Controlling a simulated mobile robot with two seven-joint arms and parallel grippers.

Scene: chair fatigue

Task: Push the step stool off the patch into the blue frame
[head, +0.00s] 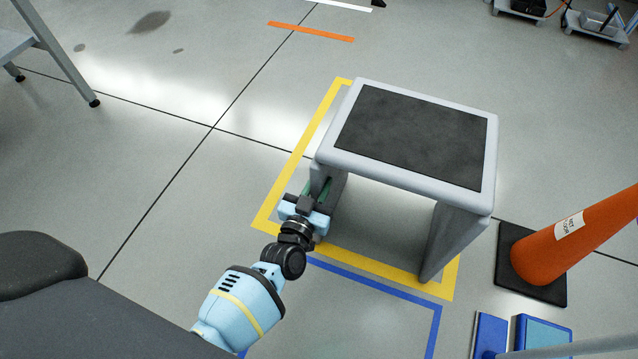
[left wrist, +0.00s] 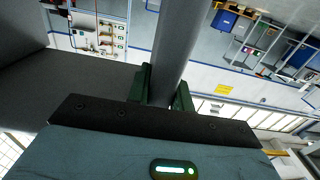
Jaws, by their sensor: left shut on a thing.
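The step stool (head: 340,150), light grey with a black top pad, stands upright inside the yellow-outlined patch (head: 298,165). The blue frame (head: 437,325) lies on the floor on the near side of the patch, partly hidden by my arm and cut off by the lower picture edge. My left gripper (head: 318,192) is at the stool's near-left leg, below the top. In the left wrist view its green fingers (left wrist: 162,92) are shut on a grey bar of the stool (left wrist: 176,45). My right gripper is not in view.
An orange cone (head: 565,250) on a black base stands right of the stool. Blue items (head: 543,332) lie at the lower right, near the blue frame. A metal-legged stand (head: 65,65) is at the upper left. The floor left of the patch is clear.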

